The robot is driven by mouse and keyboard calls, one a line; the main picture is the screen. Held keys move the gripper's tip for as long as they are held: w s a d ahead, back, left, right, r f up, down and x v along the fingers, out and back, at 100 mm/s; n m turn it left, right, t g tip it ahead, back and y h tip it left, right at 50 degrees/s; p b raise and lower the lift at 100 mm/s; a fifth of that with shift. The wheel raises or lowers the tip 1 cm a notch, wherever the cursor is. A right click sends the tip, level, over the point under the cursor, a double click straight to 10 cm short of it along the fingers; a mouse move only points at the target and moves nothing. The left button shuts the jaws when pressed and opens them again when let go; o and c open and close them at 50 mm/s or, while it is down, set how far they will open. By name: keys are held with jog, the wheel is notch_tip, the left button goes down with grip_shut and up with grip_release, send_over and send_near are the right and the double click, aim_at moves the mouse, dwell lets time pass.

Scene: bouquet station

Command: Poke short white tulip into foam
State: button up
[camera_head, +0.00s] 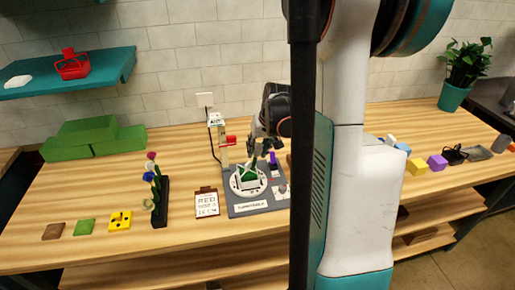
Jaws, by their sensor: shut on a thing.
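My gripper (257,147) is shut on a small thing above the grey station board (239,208). Dark fingers hide most of what it holds, and I cannot clearly make out a white tulip. Below the fingers, green foam (249,175) sits inside a round white holder (236,188) on the board. I cannot tell whether the held thing touches the foam. A black flower rack (161,203) stands to the left with red, blue and pale flower heads (151,168).
A sign card (206,203) lies left of the board. A yellow block (119,220), a green tile (85,227) and a brown tile (53,231) lie near the front edge. Green blocks (92,139) stand at the back left. A purple block (437,162) is at right.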

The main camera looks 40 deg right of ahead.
jog(key=shift+f+b, duration=0.55)
jog(key=shift+b, duration=0.05)
dwell(0.7)
dwell(0.7)
jog(key=o, duration=0.8)
jog(key=shift+c, duration=0.2)
jog(key=shift+r, duration=0.1)
jog(key=shift+p+v, duration=2.1)
jog(key=shift+v, duration=1.1)
jog(key=o, duration=0.6)
jog(key=shift+c, duration=0.2)
